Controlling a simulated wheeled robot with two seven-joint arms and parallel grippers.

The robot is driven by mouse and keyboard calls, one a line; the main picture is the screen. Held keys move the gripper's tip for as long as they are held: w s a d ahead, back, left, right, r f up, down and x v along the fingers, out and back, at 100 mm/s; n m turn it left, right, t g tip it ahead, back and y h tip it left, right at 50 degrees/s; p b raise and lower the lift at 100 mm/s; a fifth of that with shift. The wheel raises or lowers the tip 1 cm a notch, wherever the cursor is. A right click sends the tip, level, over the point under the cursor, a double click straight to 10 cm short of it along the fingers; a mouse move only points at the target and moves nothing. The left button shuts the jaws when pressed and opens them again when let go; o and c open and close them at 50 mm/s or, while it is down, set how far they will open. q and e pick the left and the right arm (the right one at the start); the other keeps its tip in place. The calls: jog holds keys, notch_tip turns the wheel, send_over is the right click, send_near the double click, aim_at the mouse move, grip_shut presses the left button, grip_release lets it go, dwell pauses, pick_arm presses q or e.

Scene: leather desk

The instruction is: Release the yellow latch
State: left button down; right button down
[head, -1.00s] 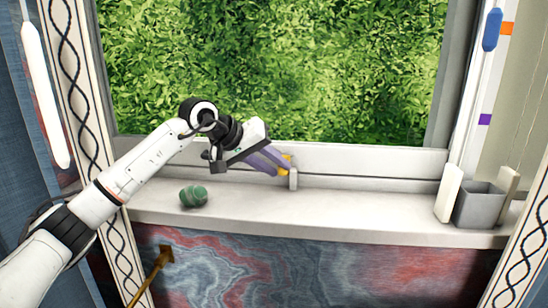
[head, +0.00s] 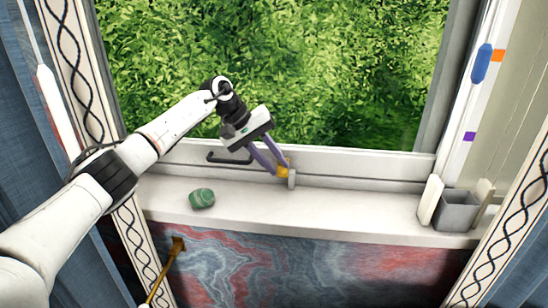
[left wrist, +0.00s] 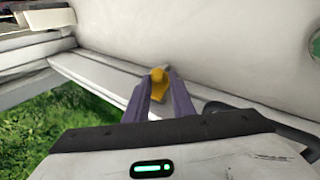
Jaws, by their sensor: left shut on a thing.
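The yellow latch (head: 283,172) sits low on the white window frame, beside a small pale block (head: 292,179). My left gripper (head: 278,170) reaches down to it from the upper left, its purple fingers shut on the latch. In the left wrist view the yellow latch (left wrist: 158,78) shows between the tips of the two purple fingers (left wrist: 160,92). The fingers hide part of the latch. My right gripper is not in view.
A green striped stone (head: 202,198) lies on the white sill (head: 330,208). A black handle (head: 228,160) is on the frame left of the latch. A grey box (head: 457,211) stands between pale upright pieces at the right. The sill's middle is clear.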

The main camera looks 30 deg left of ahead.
pick_arm(q)
jog(key=shift+w+d+r, duration=0.15)
jog(key=shift+d+r, duration=0.05)
jog(key=shift+d, duration=0.05)
jog(key=c, duration=1.6)
grip_release()
jog(key=shift+f, duration=0.1)
jog(key=shift+a, duration=0.1)
jog(key=b+v, duration=0.1)
jog(key=v, duration=0.9)
jog(key=shift+c, duration=0.2)
